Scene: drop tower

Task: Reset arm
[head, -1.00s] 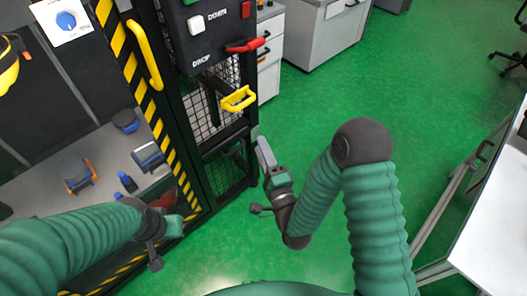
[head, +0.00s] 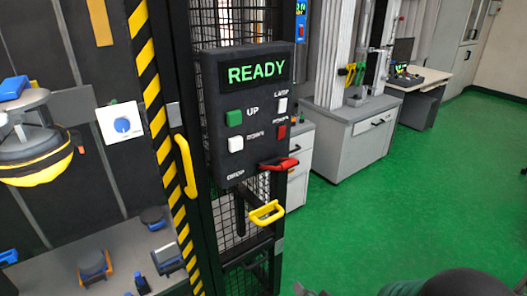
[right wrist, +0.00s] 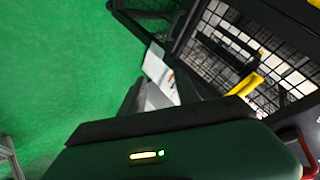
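The control panel (head: 255,105) is dark, with a green READY display, an UP button (head: 234,118) and several other buttons. A red handle (head: 279,164) sticks out at its lower right, beside the DROP label. A yellow handle (head: 267,212) sits lower on the mesh frame. It also shows in the right wrist view (right wrist: 245,84), near the right gripper but apart from it. My right gripper (head: 305,291) only just shows at the bottom edge of the head view; its dark body fills the lower right wrist view, and its finger opening is hidden. My left gripper is out of view.
A striped post and yellow door handle (head: 186,166) stand left of the panel. A knob plate (head: 122,124) and a yellow-banded drop body (head: 38,145) are farther left, above a grey shelf with several parts. Green floor (head: 420,200) is clear at right.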

